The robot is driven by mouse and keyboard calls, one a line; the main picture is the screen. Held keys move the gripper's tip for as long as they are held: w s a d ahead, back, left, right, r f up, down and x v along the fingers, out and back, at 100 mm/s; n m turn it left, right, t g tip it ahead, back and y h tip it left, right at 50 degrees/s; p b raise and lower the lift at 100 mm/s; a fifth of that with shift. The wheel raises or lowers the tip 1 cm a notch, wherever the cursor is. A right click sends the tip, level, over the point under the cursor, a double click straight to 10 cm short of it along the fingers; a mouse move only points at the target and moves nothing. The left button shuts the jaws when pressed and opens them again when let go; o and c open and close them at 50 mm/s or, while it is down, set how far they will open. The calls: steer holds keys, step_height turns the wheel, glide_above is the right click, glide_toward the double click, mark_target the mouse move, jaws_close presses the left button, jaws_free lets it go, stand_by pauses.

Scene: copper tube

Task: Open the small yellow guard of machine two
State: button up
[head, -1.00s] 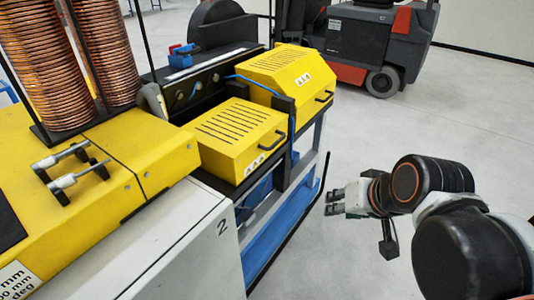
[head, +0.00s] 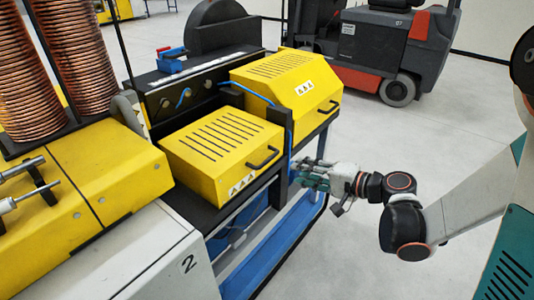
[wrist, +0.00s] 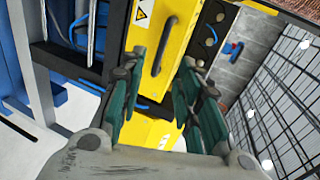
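The small yellow guard (head: 215,150) is closed on machine two, a slotted box with a black handle (head: 263,157) and a warning label on its front. My gripper (head: 302,172) is to the right of this guard in the head view, short of the handle. The wrist view shows the green fingers (wrist: 155,95) spread apart with nothing between them. A black handle (wrist: 165,48) on a yellow face, seemingly the small guard's, is ahead of the fingers, toward the top of that view.
The larger yellow guard (head: 287,82) is closed behind the small one. A black post (head: 281,130) with a blue cable stands between them near my gripper. A white cabinet (head: 140,262) marked 2 is in front. Blue frame rails (head: 270,250) run below. Open floor lies to the right.

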mark_target(268, 162)
steer(key=shift+m+t+y, duration=0.3)
steer(key=b+x, duration=0.1)
steer(key=x, duration=0.3)
steer(key=b+x, duration=0.1)
steer(key=x, duration=0.4)
steer(key=b+x, duration=0.1)
steer(key=x, duration=0.4)
steer(key=shift+w+d+f, duration=0.1)
steer(key=shift+w+f, duration=0.1)
steer(key=shift+f, duration=0.1)
jaws_close()
